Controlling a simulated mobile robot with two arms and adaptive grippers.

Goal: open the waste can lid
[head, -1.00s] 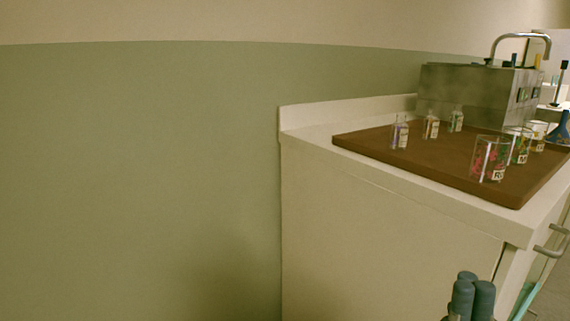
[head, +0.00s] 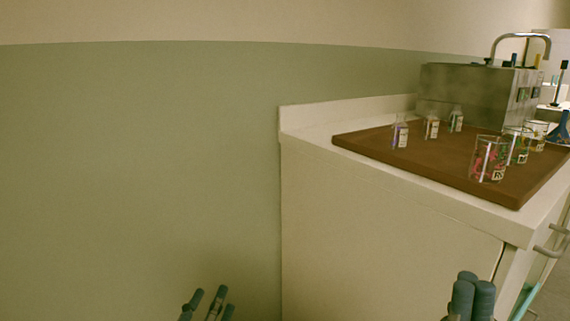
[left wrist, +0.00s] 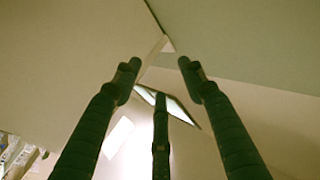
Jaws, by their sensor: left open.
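I cannot make out the waste can or its lid in either view. My left gripper (head: 208,303) shows at the bottom of the head view, in front of the green wall and left of the cabinet. Its dark fingers are spread open and empty. In the left wrist view the fingers (left wrist: 158,80) stand apart with nothing between them. My right gripper (head: 472,294) is at the bottom right of the head view, in front of the cabinet. Its fingertips are bunched together, with no object visible in them.
A white cabinet (head: 385,225) with a counter fills the right side. A brown board (head: 430,163) on it carries small bottles (head: 400,133) and glass beakers (head: 488,160). A grey metal box (head: 470,92) stands behind. The green wall (head: 130,170) is bare.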

